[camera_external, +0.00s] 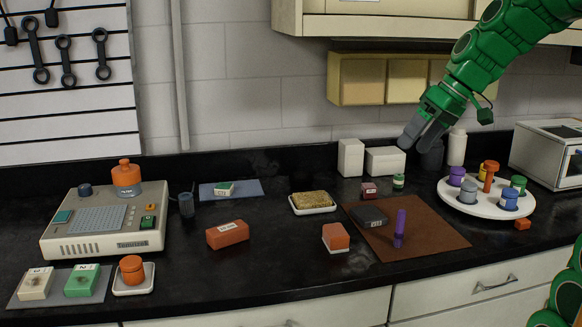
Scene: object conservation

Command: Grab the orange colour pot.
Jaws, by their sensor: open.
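A small orange pot (132,270) with a rounded lid stands upright in a square white dish (148,283) at the front left of the black counter. A second orange pot-like piece (126,174) sits on top of the beige machine behind it. I cannot tell which one the name means. My gripper (418,146) hangs from the green arm at the upper right, above the back of the counter, in front of the wall. Its dark grey fingers point down and left, open, with nothing seen between them. It is far to the right of both orange pieces.
A beige machine (90,241) with keys stands at left. Green and white blocks lie beside the dish. An orange-red brick (227,234), a sponge dish (313,210), a brown mat (435,240) and a round white tray (462,208) of coloured pots spread rightward. Bare counter lies between them.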

